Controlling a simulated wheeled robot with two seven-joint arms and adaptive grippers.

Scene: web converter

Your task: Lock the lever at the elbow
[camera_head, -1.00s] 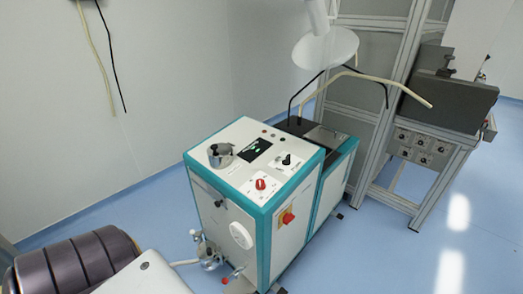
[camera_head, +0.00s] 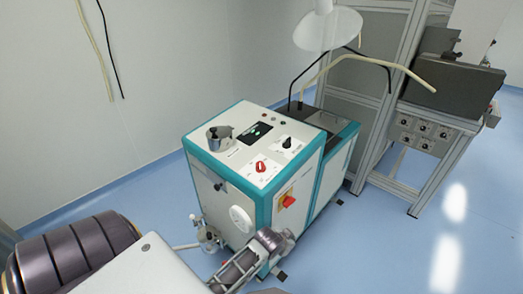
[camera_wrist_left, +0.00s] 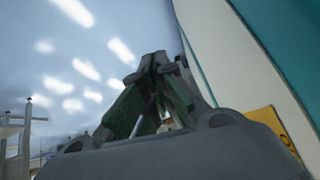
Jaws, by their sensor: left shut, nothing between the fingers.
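The teal and white machine (camera_head: 222,180) stands in the middle of the head view. Low on its front left, a small metal pipe fitting (camera_head: 207,236) sticks out where a pale hose joins it. It looks like the elbow, but its lever is too small to make out. My left arm reaches in from the lower left, and its end (camera_head: 277,241) is in front of the machine's lower front, right of the fitting. In the left wrist view the left gripper (camera_wrist_left: 156,62) is shut and empty, its fingertips together. My right gripper is not in view.
A white round handle (camera_head: 241,219) is on the machine's front. A red switch on a yellow plate (camera_head: 287,200) is on its side. In the wrist view, the machine's panel (camera_wrist_left: 228,55) runs close along the right. Blue floor (camera_head: 400,250) is clear at right.

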